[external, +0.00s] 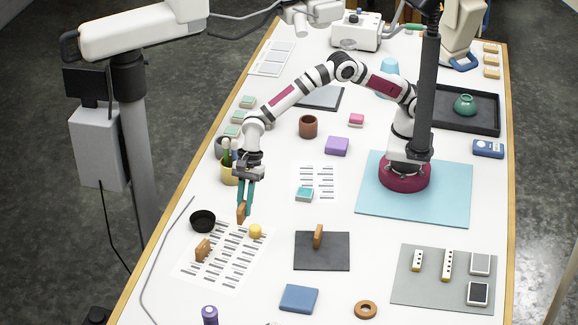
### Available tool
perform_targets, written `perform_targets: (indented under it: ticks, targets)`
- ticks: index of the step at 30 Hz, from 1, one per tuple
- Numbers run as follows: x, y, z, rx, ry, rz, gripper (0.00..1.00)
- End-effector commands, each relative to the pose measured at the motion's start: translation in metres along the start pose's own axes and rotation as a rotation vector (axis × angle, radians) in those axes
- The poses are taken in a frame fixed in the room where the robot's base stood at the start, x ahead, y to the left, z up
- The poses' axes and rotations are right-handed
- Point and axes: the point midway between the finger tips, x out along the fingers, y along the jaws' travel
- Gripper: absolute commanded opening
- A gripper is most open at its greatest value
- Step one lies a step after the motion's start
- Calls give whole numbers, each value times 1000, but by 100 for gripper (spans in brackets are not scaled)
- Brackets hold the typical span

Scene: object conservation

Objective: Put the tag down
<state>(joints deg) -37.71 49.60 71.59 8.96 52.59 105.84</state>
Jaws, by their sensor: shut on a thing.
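My gripper (245,203) has teal fingers that point down. It is shut on a small brown tag (241,213), held upright at the fingertips above the upper left part of a printed sheet (228,262). I cannot tell whether the tag touches the surface. A similar brown piece (203,250) stands on the left of the sheet. Another brown piece (318,236) stands upright on a dark square mat (321,258) to the right.
A black bowl (203,221) is left of my gripper and a yellow piece (255,231) is just right. A yellow brush pot (229,172) stands behind. A blue block (298,299) and brown ring (366,309) lie in front. White table is free between sheet and dark mat.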

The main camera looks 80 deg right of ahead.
Motion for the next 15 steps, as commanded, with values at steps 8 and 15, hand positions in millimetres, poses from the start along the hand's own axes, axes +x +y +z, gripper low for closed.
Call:
perform_targets:
  ticks: [8, 15]
  targets:
    - [-18, 25, -23, -233, 0, 100, 0]
    - [-39, 104, -61, -832, 0, 349, 0]
